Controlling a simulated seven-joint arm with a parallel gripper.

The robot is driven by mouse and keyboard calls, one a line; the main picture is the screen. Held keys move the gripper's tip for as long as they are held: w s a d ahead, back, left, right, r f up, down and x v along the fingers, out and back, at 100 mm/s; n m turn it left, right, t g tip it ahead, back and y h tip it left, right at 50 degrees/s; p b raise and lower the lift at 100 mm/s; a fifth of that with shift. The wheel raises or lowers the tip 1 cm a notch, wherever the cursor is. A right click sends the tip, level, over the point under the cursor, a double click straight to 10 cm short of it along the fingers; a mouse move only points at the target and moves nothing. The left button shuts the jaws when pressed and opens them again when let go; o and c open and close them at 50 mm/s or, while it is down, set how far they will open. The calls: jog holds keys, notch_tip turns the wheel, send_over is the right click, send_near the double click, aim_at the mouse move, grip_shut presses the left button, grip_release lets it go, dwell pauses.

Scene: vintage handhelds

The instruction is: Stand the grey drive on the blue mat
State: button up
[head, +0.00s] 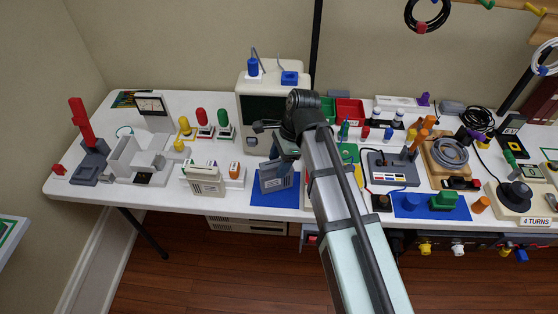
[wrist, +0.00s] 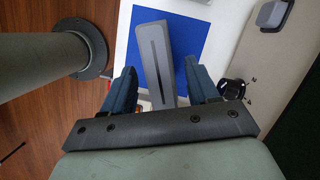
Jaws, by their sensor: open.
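The grey drive (head: 275,180) stands on the blue mat (head: 265,201) at the front of the table, below the end of my arm. In the wrist view the drive (wrist: 156,55) shows its narrow face with a dark slot, with the blue mat (wrist: 192,35) around it. My gripper (wrist: 160,82) is open, with one dark blue finger on each side of the drive. A gap shows between each finger and the drive. In the head view my gripper (head: 284,152) is just above the drive, and the arm hides part of this area.
A beige monitor (head: 262,108) stands behind the mat. A light grey boxed device (head: 205,182) is to the left. A grey console (head: 392,170) and a second blue mat (head: 410,205) with a green block (head: 445,200) are to the right. The table's front edge is close.

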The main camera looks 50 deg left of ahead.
jog(key=shift+r, duration=0.15)
jog(key=v, duration=1.2)
jog(key=shift+d, duration=0.1)
